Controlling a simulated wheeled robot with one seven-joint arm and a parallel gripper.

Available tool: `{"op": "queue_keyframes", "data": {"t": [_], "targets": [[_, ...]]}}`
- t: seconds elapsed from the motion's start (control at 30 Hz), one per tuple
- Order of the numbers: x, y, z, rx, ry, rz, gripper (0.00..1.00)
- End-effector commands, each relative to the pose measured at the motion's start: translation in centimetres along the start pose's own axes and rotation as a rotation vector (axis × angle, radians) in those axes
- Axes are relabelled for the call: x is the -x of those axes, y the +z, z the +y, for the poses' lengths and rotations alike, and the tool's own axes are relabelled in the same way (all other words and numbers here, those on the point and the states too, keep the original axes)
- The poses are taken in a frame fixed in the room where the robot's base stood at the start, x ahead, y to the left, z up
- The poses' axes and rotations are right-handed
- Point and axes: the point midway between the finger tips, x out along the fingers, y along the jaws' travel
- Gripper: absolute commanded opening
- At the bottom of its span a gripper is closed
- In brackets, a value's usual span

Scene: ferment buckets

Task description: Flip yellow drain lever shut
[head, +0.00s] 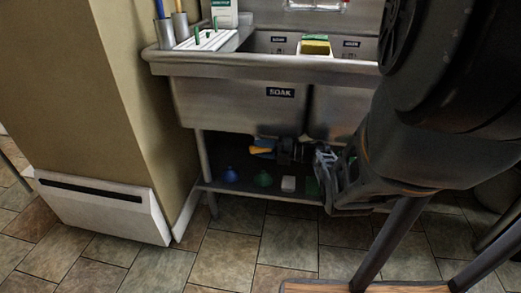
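A small yellow lever (261,150) shows under the stainless sink (240,105), below the basin marked SOAK, sticking out to the left of dark drain fittings (285,150). My gripper (322,157) is under the sink, to the right of the lever and apart from it in the picture. Its fingers are small and seen edge-on, so their opening is not clear. My arm covers the right part of the sink and the space below it.
A lower shelf (235,190) holds a blue item (230,175), a green item (263,179) and a white block (288,184). A sponge (315,46) lies on the sink's divider. A white wall unit (100,207) stands at left.

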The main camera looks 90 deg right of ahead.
Motion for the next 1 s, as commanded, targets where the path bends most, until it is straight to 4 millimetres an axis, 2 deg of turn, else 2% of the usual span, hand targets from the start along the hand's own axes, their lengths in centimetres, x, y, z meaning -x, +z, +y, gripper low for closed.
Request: {"op": "queue_keyframes", "data": {"t": [0.03,0.2,0.67,0.83,1.0], "targets": [[0.1,0.1,-0.1,-0.001,0.0,-0.004,0.4],[0.0,0.0,0.0,0.0,0.001,0.0,0.53],[-0.6,-0.3,0.3,0.0,0.003,-0.011,0.53],[-2.7,-1.1,0.6,-0.002,0.002,-0.077,0.53],[-5.7,-1.8,0.5,-0.002,0.002,-0.179,0.53]]}}
